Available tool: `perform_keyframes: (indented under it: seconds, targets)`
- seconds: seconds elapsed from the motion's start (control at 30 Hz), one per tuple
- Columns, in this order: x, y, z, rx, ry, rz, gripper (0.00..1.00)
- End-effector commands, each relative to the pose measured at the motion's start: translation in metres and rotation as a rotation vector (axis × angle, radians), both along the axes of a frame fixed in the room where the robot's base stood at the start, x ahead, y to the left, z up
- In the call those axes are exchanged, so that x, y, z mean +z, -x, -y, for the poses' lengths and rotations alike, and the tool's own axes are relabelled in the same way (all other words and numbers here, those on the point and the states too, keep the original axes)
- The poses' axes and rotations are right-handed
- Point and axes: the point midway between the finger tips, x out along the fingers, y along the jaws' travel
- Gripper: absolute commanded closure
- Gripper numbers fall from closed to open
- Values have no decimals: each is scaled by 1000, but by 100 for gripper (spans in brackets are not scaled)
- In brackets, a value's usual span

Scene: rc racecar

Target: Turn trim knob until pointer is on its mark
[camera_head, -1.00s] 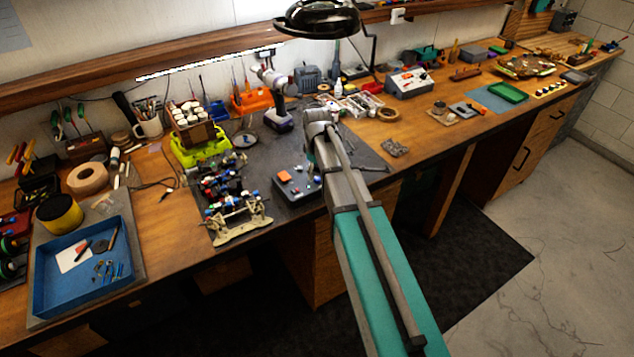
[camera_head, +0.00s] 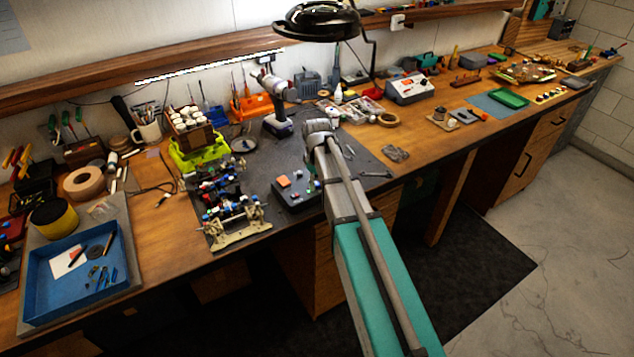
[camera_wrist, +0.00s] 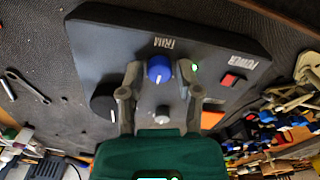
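The dark control box (camera_head: 290,197) sits near the front of the bench mat in the head view. In the wrist view its panel (camera_wrist: 110,60) carries the word TRIM beside a blue trim knob (camera_wrist: 159,69). A short white line shows on the knob; I cannot make out its mark clearly. My gripper (camera_wrist: 160,72) is open, its two fingers on either side of the blue knob with small gaps showing. I cannot tell how deep the fingertips reach. In the head view my arm hides the fingers.
On the panel are a black knob (camera_wrist: 103,103), a small grey knob (camera_wrist: 162,114), a green light (camera_wrist: 194,68) and a red switch (camera_wrist: 229,80) by POWER. A chassis (camera_head: 236,218) stands left of the box. A wrench (camera_head: 376,174) lies to the right.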

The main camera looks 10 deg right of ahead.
Motion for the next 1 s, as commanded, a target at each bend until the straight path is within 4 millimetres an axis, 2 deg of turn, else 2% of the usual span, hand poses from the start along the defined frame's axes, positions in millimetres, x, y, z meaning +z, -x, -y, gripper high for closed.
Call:
perform_keyframes:
  seconds: [0.03, 0.17, 0.2, 0.67, 1.0]
  targets:
    - [0, 0, 0, 0, 0, 0, 74]
    - [0, 0, 0, 0, 0, 0, 99]
    - [0, 0, 0, 0, 0, 0, 100]
    - [0, 0, 0, -61, 0, 0, 100]
    - [0, 0, 0, -270, 0, 0, 100]
